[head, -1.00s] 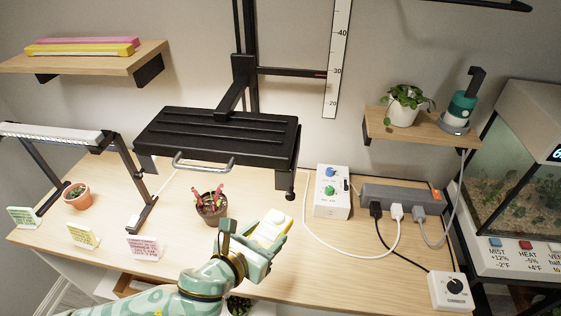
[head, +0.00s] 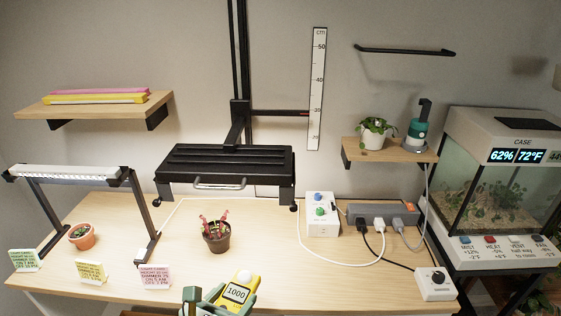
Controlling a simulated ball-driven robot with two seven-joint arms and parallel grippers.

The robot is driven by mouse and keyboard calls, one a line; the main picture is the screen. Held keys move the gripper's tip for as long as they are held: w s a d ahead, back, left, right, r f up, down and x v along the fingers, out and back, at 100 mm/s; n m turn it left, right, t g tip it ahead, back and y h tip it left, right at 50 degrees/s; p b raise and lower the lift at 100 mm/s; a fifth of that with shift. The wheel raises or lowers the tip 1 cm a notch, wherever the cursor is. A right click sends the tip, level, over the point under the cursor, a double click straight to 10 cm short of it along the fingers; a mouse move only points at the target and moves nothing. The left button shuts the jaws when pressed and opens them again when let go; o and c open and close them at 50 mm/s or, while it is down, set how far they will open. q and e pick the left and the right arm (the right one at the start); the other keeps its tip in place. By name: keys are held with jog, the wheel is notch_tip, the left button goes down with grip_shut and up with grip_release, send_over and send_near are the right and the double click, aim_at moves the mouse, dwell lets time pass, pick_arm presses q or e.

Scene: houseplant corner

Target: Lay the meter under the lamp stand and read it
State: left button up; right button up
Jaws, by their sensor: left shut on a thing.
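My left gripper (head: 215,300) is at the bottom edge of the head view, in front of the table, and is shut on the meter. The meter (head: 241,288) is yellow with a small display that seems to read 1000; its lower part is hidden. The lamp stand (head: 238,60) is a black post with a flat black lamp head (head: 225,162) above the back of the table. A dark pot with a reddish plant (head: 216,240) stands below and in front of the lamp head. My right gripper is not in view.
Coloured cards (head: 155,276), a small white lamp (head: 70,174) and a terracotta pot (head: 82,238) stand left. A control box (head: 322,215), power strip (head: 382,213), cables and dial box (head: 436,284) occupy the right.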

pick_arm(q)
jog(key=a+r+n+t+y, duration=0.1)
jog(key=a+r+n+y, duration=0.3)
jog(key=a+r, duration=0.6)
notch_tip(320, 180, up, 3)
jog(key=shift+w+a+r+y, duration=0.1)
jog(key=shift+w+a+y, duration=0.15)
jog(key=shift+w+y, duration=0.15)
